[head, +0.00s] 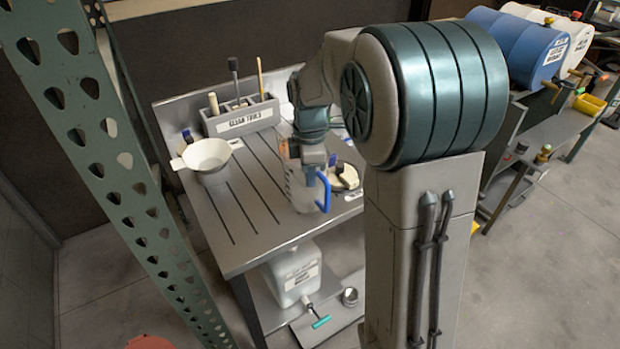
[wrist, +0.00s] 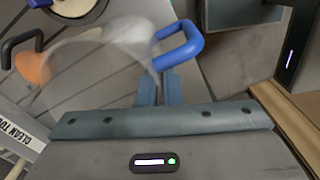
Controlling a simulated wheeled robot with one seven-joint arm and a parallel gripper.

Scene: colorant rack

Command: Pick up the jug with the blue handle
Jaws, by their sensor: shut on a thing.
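The clear jug (head: 299,188) with the blue handle (head: 323,193) is at the front right part of the slotted metal bench, below my gripper (head: 312,166). In the wrist view the jug (wrist: 95,70) is see-through and blurred, and its blue handle (wrist: 190,45) reaches to the fingertips of my gripper (wrist: 160,85). My gripper is shut on the handle. The arm hides part of the jug in the head view. I cannot tell whether the jug's base touches the bench (head: 232,232).
A white funnel-like vessel (head: 206,156) stands at the bench's left. A grey "CLEAN TOOLS" caddy (head: 241,117) stands at the back. A pale round container (head: 346,177) is right of the jug. A white canister (head: 297,273) is on the lower shelf. A green perforated post (head: 110,135) rises at left.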

